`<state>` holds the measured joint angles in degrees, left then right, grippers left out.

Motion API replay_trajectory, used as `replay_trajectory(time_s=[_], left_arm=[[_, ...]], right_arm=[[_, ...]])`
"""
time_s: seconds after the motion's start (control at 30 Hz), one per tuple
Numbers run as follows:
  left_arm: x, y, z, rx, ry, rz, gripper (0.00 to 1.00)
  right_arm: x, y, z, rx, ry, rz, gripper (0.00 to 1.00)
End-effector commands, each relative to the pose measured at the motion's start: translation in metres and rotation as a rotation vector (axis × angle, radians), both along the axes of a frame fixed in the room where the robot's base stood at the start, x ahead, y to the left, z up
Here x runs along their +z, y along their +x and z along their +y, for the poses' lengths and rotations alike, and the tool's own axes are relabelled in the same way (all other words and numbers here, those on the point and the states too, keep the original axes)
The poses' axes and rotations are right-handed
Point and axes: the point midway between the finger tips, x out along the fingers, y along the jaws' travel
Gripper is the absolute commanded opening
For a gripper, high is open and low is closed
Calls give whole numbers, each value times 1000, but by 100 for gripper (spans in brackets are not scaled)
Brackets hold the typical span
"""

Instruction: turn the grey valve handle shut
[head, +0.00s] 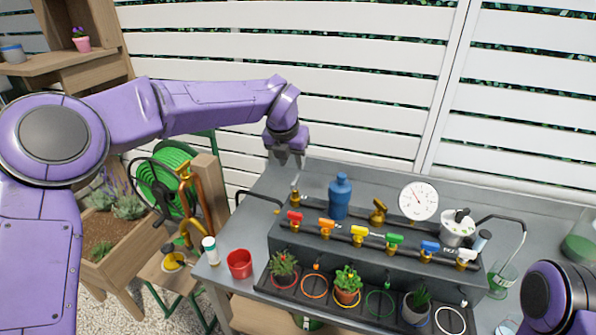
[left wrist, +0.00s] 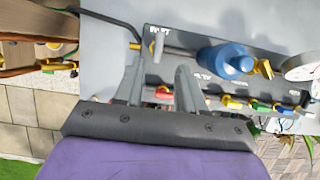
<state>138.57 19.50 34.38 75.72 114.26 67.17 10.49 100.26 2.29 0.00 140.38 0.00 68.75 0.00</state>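The grey valve handle (head: 295,182) appears to be the small grey lever on the brass valve at the left end of the rear pipe. It also shows in the left wrist view (left wrist: 156,46), standing beyond my fingertips. My left gripper (head: 290,161) points down just above and behind this valve in the head view. In the left wrist view its two grey fingers (left wrist: 159,78) are apart, with nothing held between them. They do not visibly touch the handle. My right gripper is not in view; only part of my right arm shows at the lower right.
Red (head: 295,217), orange (head: 327,225), yellow (head: 359,232), green (head: 394,240), blue (head: 430,248) and white (head: 467,254) valves line the front pipe. A blue bottle (head: 340,196) stands right of the grey handle. A gauge (head: 418,201) rises farther right. Potted plants stand in front.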

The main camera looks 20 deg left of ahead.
Motion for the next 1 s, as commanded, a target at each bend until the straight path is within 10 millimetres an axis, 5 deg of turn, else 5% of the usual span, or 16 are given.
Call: replay_trajectory(time_s=[0.33, 0.7, 0.83, 1.0], left_arm=[[-63, 27, -1, 0, 1, 2, 39], [-74, 31, -3, -2, 0, 0, 39], [-74, 31, -3, -2, 0, 0, 0], [-74, 31, -2, -3, 0, 0, 0]], right_arm=[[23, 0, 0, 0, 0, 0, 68], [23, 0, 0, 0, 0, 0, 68], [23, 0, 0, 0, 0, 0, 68], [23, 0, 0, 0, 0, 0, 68]])
